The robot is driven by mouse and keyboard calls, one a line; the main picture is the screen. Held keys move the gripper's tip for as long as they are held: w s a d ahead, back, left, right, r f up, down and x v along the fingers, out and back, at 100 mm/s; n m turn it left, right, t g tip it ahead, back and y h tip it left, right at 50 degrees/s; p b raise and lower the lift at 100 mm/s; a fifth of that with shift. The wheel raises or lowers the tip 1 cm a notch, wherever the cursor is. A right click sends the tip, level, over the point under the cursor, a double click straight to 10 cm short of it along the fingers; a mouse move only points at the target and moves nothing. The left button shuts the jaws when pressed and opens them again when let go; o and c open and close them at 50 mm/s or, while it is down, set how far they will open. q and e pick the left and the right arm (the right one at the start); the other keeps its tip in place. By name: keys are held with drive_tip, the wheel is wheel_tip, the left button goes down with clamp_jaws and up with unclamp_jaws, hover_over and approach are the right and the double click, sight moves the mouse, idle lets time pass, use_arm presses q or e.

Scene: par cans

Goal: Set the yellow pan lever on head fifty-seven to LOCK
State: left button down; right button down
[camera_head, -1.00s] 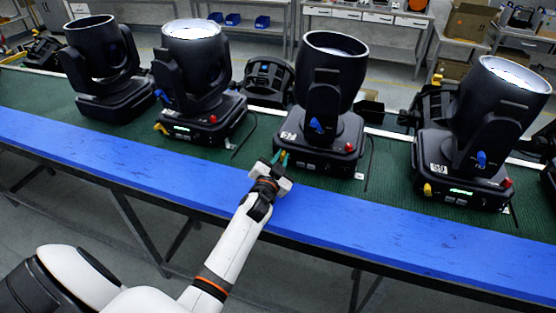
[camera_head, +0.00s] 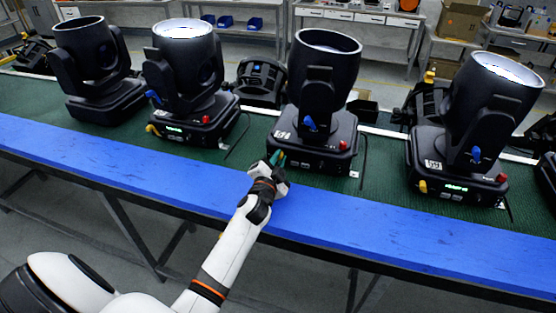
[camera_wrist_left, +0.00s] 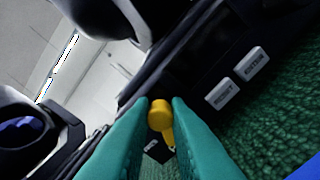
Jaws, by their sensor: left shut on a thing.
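The middle moving head (camera_head: 330,90) stands on the table with its lens barrel up. The number on its label is too small to read. My left gripper (camera_head: 276,157) is at the front left corner of its base. In the left wrist view, the teal fingers of the gripper (camera_wrist_left: 161,104) are shut on the yellow pan lever (camera_wrist_left: 160,116), one finger on each side. The lever's knob and part of its stem show between the fingertips. In the head view the fingers hide this lever. LOCK markings are not readable. My right gripper is not in view.
Other heads stand left (camera_head: 183,75) and right (camera_head: 480,120), with yellow, blue and red controls. The middle head has a blue lever (camera_head: 310,123) and a red knob (camera_head: 343,146). RESET and ENTER buttons (camera_wrist_left: 236,80) are near the fingers. The blue table edge (camera_head: 330,215) is clear.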

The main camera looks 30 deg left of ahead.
use_arm(q)
drive_tip(key=c, duration=1.4)
unclamp_jaws()
drive_tip(key=b+v, duration=0.2)
drive_tip(key=v, duration=0.9)
drive_tip(key=shift+s+f+b, duration=0.1)
drive_tip(key=shift+f+b, duration=0.05)
drive_tip(key=shift+b, duration=0.2)
drive_tip(key=shift+s+d, duration=0.1)
drive_tip(key=shift+s, duration=0.3)
